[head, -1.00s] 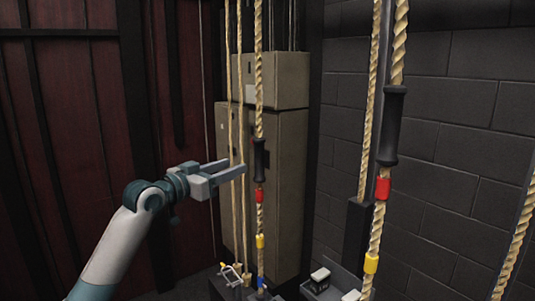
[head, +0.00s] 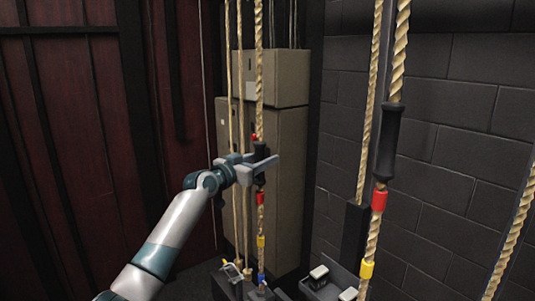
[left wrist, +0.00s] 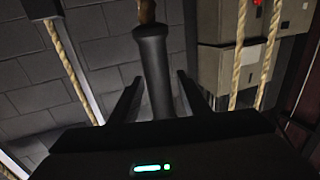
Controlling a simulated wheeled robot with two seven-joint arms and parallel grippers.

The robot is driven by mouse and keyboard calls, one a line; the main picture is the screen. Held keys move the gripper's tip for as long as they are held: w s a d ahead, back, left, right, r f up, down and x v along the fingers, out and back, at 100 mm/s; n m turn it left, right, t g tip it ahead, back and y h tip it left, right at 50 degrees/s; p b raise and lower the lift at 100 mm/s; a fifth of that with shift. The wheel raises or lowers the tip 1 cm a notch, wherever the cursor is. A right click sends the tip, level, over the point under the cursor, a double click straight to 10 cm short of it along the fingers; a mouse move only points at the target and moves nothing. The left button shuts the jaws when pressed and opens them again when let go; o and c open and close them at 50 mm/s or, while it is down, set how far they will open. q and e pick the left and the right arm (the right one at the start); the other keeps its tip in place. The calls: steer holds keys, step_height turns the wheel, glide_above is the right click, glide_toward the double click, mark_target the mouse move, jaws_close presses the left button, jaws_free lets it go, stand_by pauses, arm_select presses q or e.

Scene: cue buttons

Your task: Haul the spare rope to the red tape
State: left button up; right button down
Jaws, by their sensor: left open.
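A twisted tan rope (head: 259,78) hangs in front of the grey cabinet. It has a black grip sleeve (head: 258,155), with red tape (head: 260,198) and yellow tape (head: 261,241) below. My left gripper (head: 268,155) is open at this sleeve. In the left wrist view, the sleeve (left wrist: 154,70) stands between the two spread fingers, and I cannot tell whether they touch it. A nearer rope (head: 401,55) at the right also has a black sleeve (head: 387,143), red tape (head: 379,200) and yellow tape (head: 366,268). Which rope is the spare one is not marked. My right gripper is out of view.
Thin plain ropes (head: 239,110) hang just left of the first rope. The grey cabinet (head: 290,160) stands behind. Rope-lock levers (head: 318,272) sit at the bottom. A dark block wall (head: 460,130) is at right, red panelling (head: 80,140) at left.

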arm_select(q)
steer(key=shift+x, duration=1.2)
steer(key=shift+f, duration=0.1)
jaws_close()
